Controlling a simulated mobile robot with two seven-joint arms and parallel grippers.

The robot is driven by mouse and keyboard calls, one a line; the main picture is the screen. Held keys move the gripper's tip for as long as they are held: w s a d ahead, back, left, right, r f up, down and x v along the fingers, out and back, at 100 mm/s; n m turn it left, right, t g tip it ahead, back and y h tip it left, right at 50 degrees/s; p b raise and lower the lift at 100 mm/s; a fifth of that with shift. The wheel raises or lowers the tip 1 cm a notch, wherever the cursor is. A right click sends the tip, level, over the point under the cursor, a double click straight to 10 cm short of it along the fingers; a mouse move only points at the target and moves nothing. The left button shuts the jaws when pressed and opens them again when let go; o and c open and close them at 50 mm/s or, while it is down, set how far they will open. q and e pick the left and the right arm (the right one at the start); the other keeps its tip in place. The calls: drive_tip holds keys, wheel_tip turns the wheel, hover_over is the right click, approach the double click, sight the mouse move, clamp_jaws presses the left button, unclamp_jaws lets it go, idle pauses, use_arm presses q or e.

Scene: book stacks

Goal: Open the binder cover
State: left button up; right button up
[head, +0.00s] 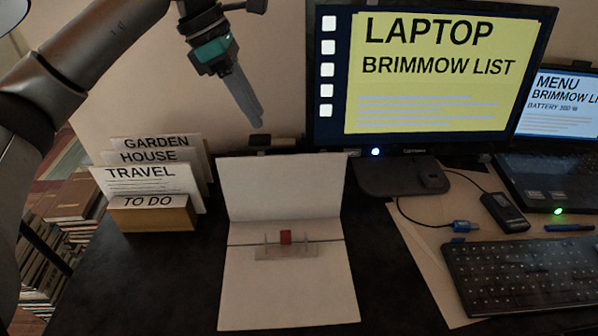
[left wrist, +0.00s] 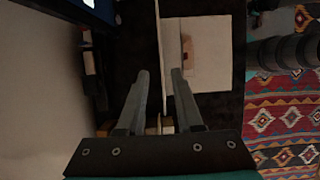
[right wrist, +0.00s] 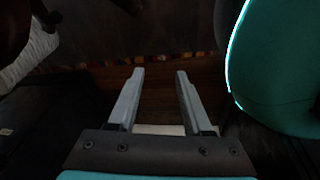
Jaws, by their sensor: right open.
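The white binder lies on the dark desk, its base (head: 288,300) flat and its cover (head: 280,186) raised at the back, standing steeply. A ring strip with a red tab (head: 285,237) sits near the hinge. In the left wrist view the cover (left wrist: 163,50) shows nearly edge-on as a thin strip, beside the flat base (left wrist: 212,60). My left gripper (head: 258,122) is above the cover's top edge, behind it toward the wall. Its fingers (left wrist: 160,76) are apart, with no visible grip on the cover. My right gripper (right wrist: 160,76) is open and empty, outside the head view.
A card holder (head: 152,217) with labelled cards stands left of the binder. A monitor (head: 430,75) on a stand (head: 385,182) is behind right. A keyboard (head: 520,272), laptop (head: 560,170) and small black device (head: 505,213) are at the right. Bare desk shows left of the base.

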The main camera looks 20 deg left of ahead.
sight(279, 156)
use_arm(q)
drive_tip(key=b+x, duration=0.4)
drive_tip(key=x, duration=0.9)
drive_tip(key=shift+d+f, duration=0.25)
drive_tip(key=shift+f, duration=0.05)
drive_tip(key=shift+w+d+f, duration=0.1)
drive_tip(key=shift+d+f, duration=0.15)
drive_tip(key=shift+f, duration=0.35)
use_arm(e)
drive_tip(key=w+a+r, duration=0.2)
drive_tip(key=w+a, duration=0.3)
drive_tip(key=a, duration=0.1)
drive_tip(key=shift+w+a+r+y, duration=0.15)
drive_tip(key=shift+w+r+y, duration=0.15)
drive_tip(key=shift+r+y, duration=0.1)
use_arm(q)
drive_tip(key=shift+c, duration=0.3)
clamp_jaws()
